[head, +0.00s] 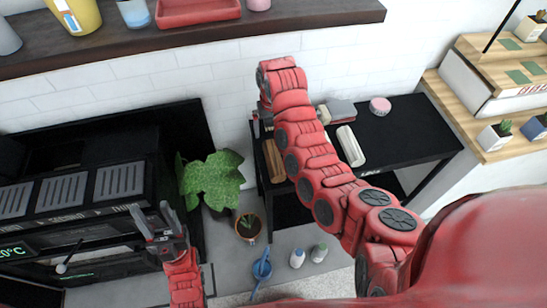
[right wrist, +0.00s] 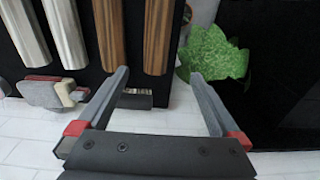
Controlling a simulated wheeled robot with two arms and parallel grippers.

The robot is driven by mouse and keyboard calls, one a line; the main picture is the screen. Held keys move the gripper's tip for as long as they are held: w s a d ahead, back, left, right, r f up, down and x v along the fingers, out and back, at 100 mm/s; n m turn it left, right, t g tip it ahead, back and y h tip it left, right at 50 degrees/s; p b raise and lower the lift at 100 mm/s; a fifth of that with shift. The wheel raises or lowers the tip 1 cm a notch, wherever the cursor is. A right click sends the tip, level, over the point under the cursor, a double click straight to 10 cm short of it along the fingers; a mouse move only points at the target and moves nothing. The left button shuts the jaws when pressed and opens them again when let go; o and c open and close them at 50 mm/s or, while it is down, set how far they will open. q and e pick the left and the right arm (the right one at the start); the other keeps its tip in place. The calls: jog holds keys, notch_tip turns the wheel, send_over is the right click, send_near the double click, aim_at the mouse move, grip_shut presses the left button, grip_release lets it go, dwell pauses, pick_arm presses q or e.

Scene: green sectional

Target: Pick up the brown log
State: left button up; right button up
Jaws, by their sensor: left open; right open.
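Two brown logs, a left one (right wrist: 110,35) and a right one (right wrist: 157,38), lie side by side on a black table in the right wrist view. Brown wood (head: 273,160) also shows at the table's left end in the head view, partly behind my right arm. My right gripper (right wrist: 160,73) is open and empty, its fingertips either side of the right log's near end. I cannot tell its height above the log. In the head view its jaws are mostly hidden by the arm. My left gripper (head: 157,215) is open and empty before the black machine.
Two silvery-white logs (right wrist: 65,35) lie left of the brown ones. The black table (head: 410,135) also holds a grey-red stack (head: 340,110) and a pink round tin (head: 380,106). A leafy plant (head: 212,180) stands left of the table. A dark shelf (head: 300,18) runs above.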

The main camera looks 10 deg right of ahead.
jog(key=b, duration=0.7)
send_over(274, 156)
jog(key=shift+g, duration=0.3)
jog(key=f, duration=0.8)
jog(key=shift+s+a+f, duration=0.15)
jog(key=shift+a+f, duration=0.05)
jog(key=shift+d+f, duration=0.1)
jog(key=shift+f, duration=0.7)
jog(key=shift+f+p, duration=0.55)
jog(key=shift+p, duration=0.05)
jog(key=shift+f, duration=0.35)
notch_tip(274, 156, down, 4)
jog(key=shift+r+p, duration=0.1)
jog(key=shift+p, duration=0.7)
jog(key=shift+f, duration=0.6)
grip_shut()
